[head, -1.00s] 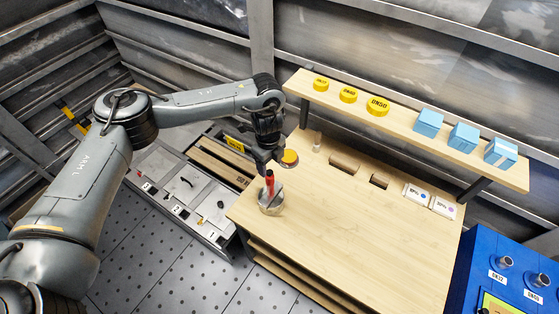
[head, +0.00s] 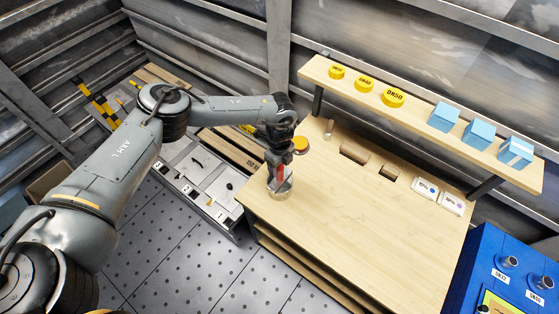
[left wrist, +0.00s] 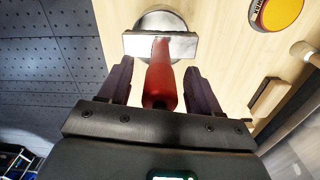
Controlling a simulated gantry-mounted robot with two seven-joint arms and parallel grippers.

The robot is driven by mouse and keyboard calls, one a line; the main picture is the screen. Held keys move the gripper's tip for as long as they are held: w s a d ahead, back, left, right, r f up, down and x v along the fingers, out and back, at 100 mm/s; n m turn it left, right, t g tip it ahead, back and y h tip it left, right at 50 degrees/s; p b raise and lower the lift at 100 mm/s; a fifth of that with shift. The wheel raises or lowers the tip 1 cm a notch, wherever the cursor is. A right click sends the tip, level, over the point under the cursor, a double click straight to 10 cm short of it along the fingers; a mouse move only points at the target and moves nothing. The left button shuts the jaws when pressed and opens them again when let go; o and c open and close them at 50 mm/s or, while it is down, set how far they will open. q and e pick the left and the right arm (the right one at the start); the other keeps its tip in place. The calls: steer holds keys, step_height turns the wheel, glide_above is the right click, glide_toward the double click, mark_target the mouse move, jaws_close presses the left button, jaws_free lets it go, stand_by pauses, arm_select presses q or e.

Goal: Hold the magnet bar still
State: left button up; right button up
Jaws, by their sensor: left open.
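The magnet bar appears to be the red-handled tool with a flat metal bar (left wrist: 160,46) across its end. It stands on a round metal piece (left wrist: 160,20) at the left front edge of the wooden bench. Its red handle (left wrist: 161,85) points toward my left wrist camera. My left gripper (left wrist: 157,70) is open, with one finger on each side of the handle and visible gaps. In the head view my left gripper (head: 280,168) is over the round metal piece (head: 281,190) and partly hides the handle. My right gripper is not in view.
A yellow round button (head: 300,145) sits behind the gripper on the wooden bench (head: 350,225). A shelf (head: 420,118) above holds yellow caps and blue boxes. A blue machine (head: 490,260) stands at the right. The bench middle is clear.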

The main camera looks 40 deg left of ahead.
arm_select(q)
steer(key=shift+f, duration=0.1)
jaws_close()
steer(key=c, duration=0.6)
jaws_free()
jaws_close()
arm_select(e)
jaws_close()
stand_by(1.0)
